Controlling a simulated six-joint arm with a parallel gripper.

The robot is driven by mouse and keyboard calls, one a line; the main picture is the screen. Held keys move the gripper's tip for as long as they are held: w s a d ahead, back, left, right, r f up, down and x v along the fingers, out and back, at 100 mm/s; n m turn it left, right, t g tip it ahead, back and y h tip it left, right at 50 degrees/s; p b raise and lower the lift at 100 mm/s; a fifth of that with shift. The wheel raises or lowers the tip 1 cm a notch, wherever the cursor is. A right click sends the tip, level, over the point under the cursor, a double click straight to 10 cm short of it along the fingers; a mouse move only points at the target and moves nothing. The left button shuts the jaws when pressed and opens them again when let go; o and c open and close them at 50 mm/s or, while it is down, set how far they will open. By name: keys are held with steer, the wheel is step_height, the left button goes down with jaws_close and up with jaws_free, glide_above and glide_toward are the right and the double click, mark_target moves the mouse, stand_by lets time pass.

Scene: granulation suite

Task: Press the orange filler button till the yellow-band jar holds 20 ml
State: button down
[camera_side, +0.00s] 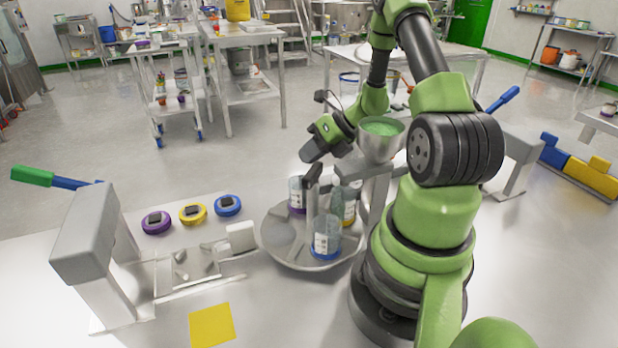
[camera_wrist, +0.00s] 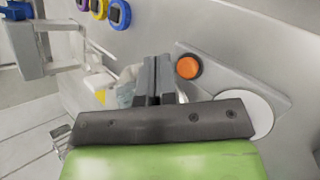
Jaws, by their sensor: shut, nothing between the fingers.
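The orange filler button (camera_wrist: 187,67) sits on a grey plate in the wrist view; I cannot make it out in the side view. My gripper (camera_wrist: 152,62) is shut and empty, its fingertips just left of the button in the picture. In the side view my gripper (camera_side: 312,176) points down over the dish with the jars. The yellow-band jar (camera_side: 349,212) stands on the round metal dish (camera_side: 282,252), below the filler funnel (camera_side: 378,150) of green granules. It is partly hidden, and I cannot read its level.
A purple-band jar (camera_side: 297,196) and a blue-band jar (camera_side: 326,238) share the dish. Purple (camera_side: 156,222), yellow (camera_side: 193,213) and blue (camera_side: 228,205) round lids lie at the left, near a grey lever press (camera_side: 90,250). A yellow square (camera_side: 212,325) lies in front.

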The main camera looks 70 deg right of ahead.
steer(key=shift+f, duration=0.95)
stand_by(1.4)
steer(key=shift+f, duration=0.4)
steer(key=shift+f, duration=0.5)
stand_by(0.5)
steer(key=shift+r, duration=0.95)
steer(key=shift+r, duration=2.5)
